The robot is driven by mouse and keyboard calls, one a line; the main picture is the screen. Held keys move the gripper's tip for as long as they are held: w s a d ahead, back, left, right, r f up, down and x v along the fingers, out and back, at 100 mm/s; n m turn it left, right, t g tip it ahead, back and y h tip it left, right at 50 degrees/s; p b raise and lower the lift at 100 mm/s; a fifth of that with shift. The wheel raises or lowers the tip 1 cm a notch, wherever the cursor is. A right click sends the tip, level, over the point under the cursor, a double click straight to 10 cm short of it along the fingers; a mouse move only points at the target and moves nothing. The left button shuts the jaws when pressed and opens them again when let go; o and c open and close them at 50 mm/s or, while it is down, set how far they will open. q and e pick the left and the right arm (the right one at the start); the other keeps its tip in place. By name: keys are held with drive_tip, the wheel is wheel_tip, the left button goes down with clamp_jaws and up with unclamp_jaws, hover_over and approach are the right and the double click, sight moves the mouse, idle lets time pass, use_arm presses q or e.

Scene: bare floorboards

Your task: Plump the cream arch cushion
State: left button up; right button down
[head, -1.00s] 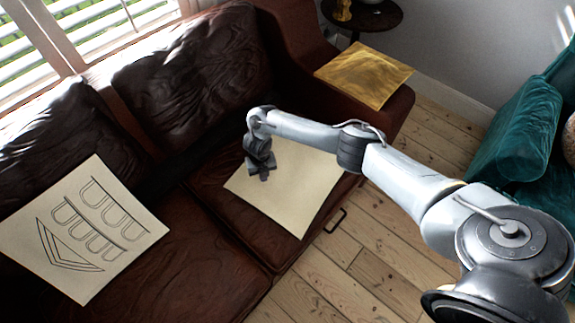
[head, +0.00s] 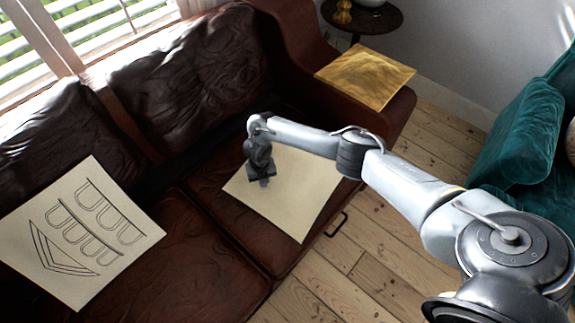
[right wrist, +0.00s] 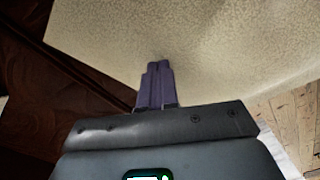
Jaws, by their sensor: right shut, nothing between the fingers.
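A cream cushion with dark arch and chevron lines (head: 75,240) lies flat on the left seat of the brown leather sofa. A plain cream cushion (head: 295,205) lies on the right seat; no arches show on its visible face. My right gripper (head: 264,183) points down over the plain cushion's upper left part. Its purple-grey fingers (right wrist: 157,70) are shut with nothing between them. In the right wrist view the fingertips are at or just above the pale cushion surface (right wrist: 210,45); I cannot tell if they touch. My left gripper is not in view.
The sofa's backrest (head: 195,75) rises behind the seats. A gold cushion (head: 365,75) lies on the right armrest. A round dark side table (head: 385,20) stands behind it. A teal seat (head: 525,130) is at the right. Bare floorboards (head: 375,265) lie in front.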

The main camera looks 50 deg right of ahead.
drive_tip(key=shift+f, duration=0.4)
wheel_tip(320, 180, up, 9)
drive_tip(key=p, duration=0.8)
drive_tip(key=shift+r, duration=0.2)
drive_tip(key=shift+r, duration=0.1)
wheel_tip(320, 180, up, 6)
drive_tip(key=p, duration=0.5)
